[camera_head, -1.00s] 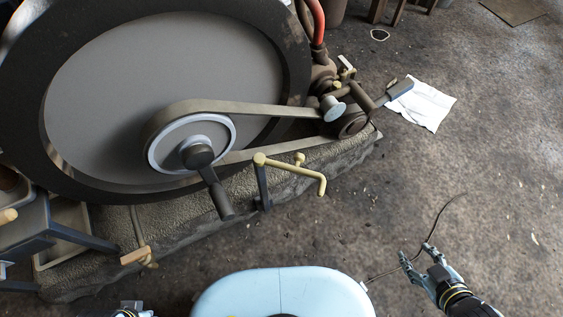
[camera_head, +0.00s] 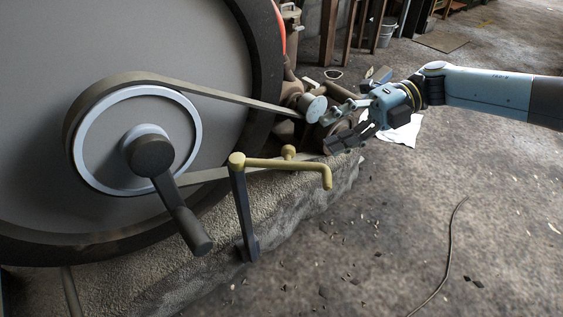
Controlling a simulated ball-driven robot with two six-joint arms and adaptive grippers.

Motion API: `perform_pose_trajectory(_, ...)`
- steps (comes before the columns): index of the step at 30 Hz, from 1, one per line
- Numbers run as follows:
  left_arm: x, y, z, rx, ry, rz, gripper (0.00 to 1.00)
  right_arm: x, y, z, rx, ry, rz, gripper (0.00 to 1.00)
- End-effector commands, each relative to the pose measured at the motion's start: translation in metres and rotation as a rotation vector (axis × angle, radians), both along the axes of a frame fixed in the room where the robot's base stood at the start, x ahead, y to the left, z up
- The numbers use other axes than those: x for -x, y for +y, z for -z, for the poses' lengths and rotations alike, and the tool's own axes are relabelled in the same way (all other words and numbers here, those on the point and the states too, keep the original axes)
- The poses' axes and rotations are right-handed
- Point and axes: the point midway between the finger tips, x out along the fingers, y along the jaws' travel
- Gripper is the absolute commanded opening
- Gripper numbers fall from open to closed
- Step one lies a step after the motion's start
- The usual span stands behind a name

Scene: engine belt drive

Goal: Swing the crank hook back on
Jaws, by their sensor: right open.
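A brass-coloured hook rod (camera_head: 290,164) is pivoted on top of a dark upright post (camera_head: 242,215) and points right, its end bent down. The dark crank (camera_head: 184,217) on the belt pulley hangs down to the right, left of the post. The hook and crank stand apart. My right gripper (camera_head: 335,128) is open in front of the small belt-end assembly, with fingers around the area by the pale round knob (camera_head: 315,108). I cannot tell whether it touches anything. My left gripper is out of view.
The large flywheel (camera_head: 35,100) fills the left. A belt (camera_head: 215,92) runs from the pulley (camera_head: 100,135) to the small assembly at right. A stone plinth (camera_head: 315,195) lies beneath.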

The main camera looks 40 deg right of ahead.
Motion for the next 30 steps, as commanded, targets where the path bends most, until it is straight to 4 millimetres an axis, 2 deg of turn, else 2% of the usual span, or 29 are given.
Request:
perform_pose_trajectory(6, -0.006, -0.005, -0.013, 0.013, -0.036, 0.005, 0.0, -0.012, 0.041, 0.014, -0.006, -0.003, 0.001, 0.47)
perform_pose_trajectory(12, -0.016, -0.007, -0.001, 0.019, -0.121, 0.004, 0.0, -0.022, 0.073, 0.024, -0.006, -0.001, 0.002, 0.47)
perform_pose_trajectory(18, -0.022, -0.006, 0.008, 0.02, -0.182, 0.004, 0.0, -0.027, 0.087, 0.027, -0.003, -0.001, 0.004, 0.47)
perform_pose_trajectory(27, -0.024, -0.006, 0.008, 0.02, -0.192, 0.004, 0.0, -0.027, 0.089, 0.026, -0.002, -0.001, 0.003, 0.47)
perform_pose_trajectory(30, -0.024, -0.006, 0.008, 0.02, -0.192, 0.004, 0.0, -0.027, 0.088, 0.026, -0.002, -0.001, 0.003, 0.34)
